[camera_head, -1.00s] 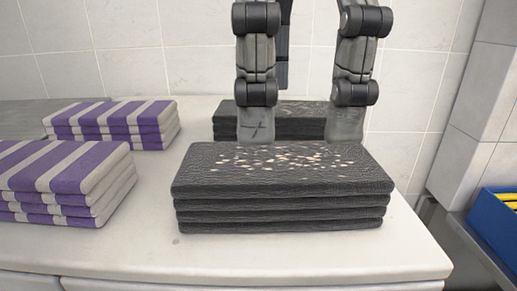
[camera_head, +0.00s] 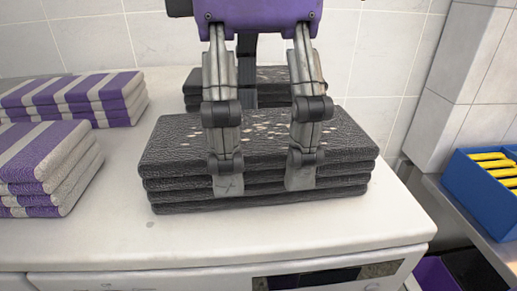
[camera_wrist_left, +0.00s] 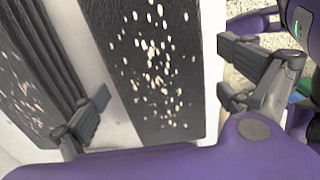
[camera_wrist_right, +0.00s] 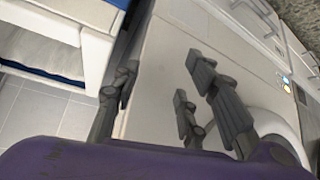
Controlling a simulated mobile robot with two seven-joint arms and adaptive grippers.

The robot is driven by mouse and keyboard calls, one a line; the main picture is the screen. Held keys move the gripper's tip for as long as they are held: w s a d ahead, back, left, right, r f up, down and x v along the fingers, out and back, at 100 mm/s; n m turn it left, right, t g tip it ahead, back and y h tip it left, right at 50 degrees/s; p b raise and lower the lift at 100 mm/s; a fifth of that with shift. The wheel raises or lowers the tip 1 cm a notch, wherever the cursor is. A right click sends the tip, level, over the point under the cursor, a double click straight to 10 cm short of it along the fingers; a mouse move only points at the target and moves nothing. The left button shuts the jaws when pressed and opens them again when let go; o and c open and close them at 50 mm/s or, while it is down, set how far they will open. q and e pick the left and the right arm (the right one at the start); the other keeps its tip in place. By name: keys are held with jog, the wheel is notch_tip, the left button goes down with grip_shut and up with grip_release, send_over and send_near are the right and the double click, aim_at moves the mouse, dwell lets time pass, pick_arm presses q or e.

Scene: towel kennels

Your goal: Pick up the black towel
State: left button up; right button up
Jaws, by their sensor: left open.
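A stack of black towels (camera_head: 250,150) with pale specks on top lies on the white counter. A second black stack (camera_head: 272,75) lies behind it. My left gripper (camera_head: 264,182) is open; its fingers come down over the front stack, overlapping its front face. Depth and contact are unclear. In the left wrist view, the specked black top (camera_wrist_left: 160,70) lies between the spread fingers (camera_wrist_left: 165,105), and the other black stack (camera_wrist_left: 28,85) is at the left. My right gripper (camera_wrist_right: 170,85) shows only in its own wrist view, with fingers apart and no towel between them.
Purple-and-white striped towel stacks (camera_head: 75,95) and (camera_head: 45,165) stand left on the counter (camera_head: 90,235). A blue crate (camera_head: 480,195) with yellow items is at the right. A tiled wall (camera_head: 115,35) closes the back.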

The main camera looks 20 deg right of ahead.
pick_arm(q)
jog(key=c, duration=1.4)
